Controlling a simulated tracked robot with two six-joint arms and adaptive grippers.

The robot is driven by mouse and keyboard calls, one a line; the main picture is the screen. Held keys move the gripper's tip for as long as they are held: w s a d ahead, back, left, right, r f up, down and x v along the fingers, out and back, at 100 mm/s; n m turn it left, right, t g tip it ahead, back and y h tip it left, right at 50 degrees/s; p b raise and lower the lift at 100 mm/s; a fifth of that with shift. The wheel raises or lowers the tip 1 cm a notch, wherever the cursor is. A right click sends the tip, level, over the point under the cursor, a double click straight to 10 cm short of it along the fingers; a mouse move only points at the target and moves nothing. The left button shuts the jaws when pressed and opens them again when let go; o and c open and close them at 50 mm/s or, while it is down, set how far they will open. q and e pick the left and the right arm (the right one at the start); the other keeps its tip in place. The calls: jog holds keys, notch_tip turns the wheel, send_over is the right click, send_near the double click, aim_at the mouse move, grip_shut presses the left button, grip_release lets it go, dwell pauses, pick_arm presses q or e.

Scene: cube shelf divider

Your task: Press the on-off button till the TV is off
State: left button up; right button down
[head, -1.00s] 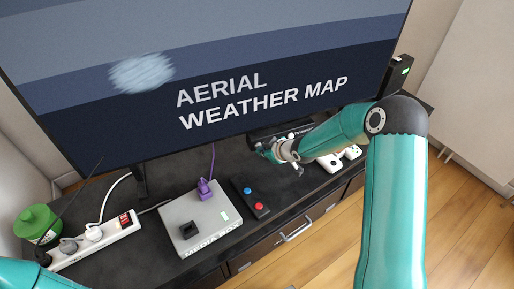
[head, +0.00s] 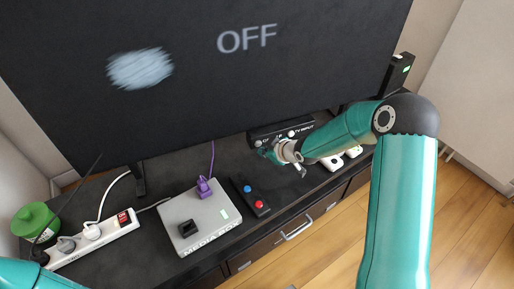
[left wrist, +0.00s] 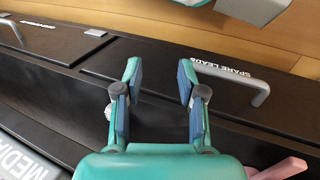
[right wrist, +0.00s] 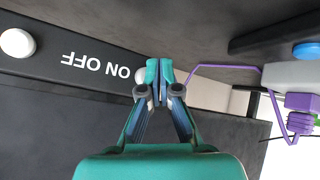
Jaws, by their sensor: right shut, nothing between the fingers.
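The TV (head: 300,75) has a dark screen with the word OFF and a pale patch at left. Below it a black panel (head: 262,134) has white buttons and a TV INPUT label. In the right wrist view the panel (right wrist: 60,75) reads ON OFF upside down. A white button (right wrist: 139,74) by this lettering is partly hidden behind my right gripper (right wrist: 158,72). That gripper (head: 272,154) is shut and empty, its tips close to this button; contact cannot be told. My left gripper (left wrist: 158,85) is open and empty above the cabinet front.
A media box (head: 205,225) with a purple plug, a remote (head: 250,197) with blue and red buttons, and a power strip (head: 105,238) lie on the black cabinet. A green round container (head: 36,221) stands at left.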

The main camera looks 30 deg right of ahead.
dwell(0.3)
jog(key=s+b, duration=0.2)
jog(key=s, duration=0.1)
jog(key=shift+s+a+f, duration=0.1)
jog(key=shift+s, duration=0.2)
jog(key=shift+s+b, duration=0.5)
jog(key=shift+s, duration=0.2)
jog(key=shift+a, duration=0.1)
